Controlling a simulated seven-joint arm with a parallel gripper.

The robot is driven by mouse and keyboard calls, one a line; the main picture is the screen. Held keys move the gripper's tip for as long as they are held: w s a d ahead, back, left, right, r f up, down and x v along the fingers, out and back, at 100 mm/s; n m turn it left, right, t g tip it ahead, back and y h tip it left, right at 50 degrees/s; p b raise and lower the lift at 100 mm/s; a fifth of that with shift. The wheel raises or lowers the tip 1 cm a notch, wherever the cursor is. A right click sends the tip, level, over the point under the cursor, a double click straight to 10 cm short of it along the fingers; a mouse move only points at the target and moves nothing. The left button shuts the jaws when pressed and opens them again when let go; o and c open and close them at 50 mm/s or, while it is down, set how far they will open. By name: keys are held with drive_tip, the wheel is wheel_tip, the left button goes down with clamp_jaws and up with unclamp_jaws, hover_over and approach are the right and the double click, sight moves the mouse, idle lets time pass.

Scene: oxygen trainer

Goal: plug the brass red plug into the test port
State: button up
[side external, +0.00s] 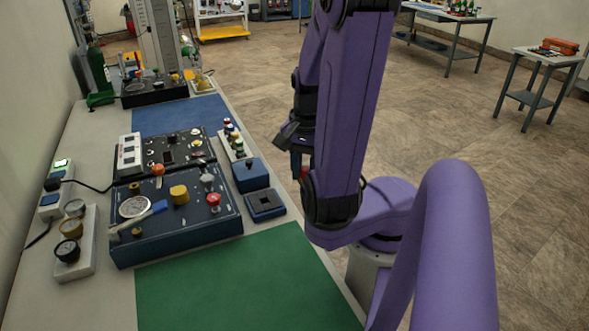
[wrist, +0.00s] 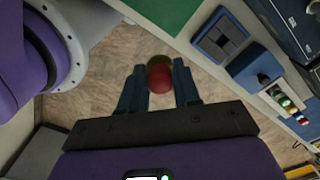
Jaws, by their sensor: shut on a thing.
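My gripper (wrist: 159,70) is shut on the brass red plug (wrist: 160,80), seen in the wrist view. The plug's red part faces the camera and a brass-coloured rim shows beyond it. In the side view my gripper (side external: 299,165) hangs to the right of the bench, partly hidden by my arm, with a speck of red (side external: 303,172) at its fingers. The dark blue panel (side external: 190,232) on the bench carries a gauge, a yellow knob, a red knob and small brass fittings. I cannot tell which fitting is the test port.
A white rack (side external: 240,154) with several coloured plugs stands near the bench edge. A blue block (side external: 250,176) and a blue tray with a dark recess (side external: 265,205) sit between my gripper and the panel. A green mat (side external: 235,285) lies clear in front.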

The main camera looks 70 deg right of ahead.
drive_tip(key=shift+s+a+r, duration=0.1)
drive_tip(key=shift+s+r, duration=0.1)
drive_tip(key=shift+s, duration=0.25)
drive_tip(key=shift+r, duration=0.1)
drive_tip(key=shift+w+d+r, duration=0.1)
drive_tip(key=shift+w+d, duration=0.15)
drive_tip(key=shift+w, duration=0.05)
drive_tip(key=w+d+r+n, duration=0.2)
drive_tip(key=w+n, duration=0.1)
drive_tip(key=w, duration=0.9)
drive_tip(key=w+d+r+n, duration=0.2)
drive_tip(key=w+d+n, duration=0.1)
drive_tip(key=w, duration=1)
drive_tip(key=w+a+f+n, duration=0.2)
drive_tip(key=w+a+n, duration=0.4)
drive_tip(key=w+a, duration=0.9)
drive_tip(key=w, duration=0.3)
drive_tip(key=shift+w+f, duration=0.15)
drive_tip(key=shift+w, duration=0.1)
drive_tip(key=shift+a, duration=0.1)
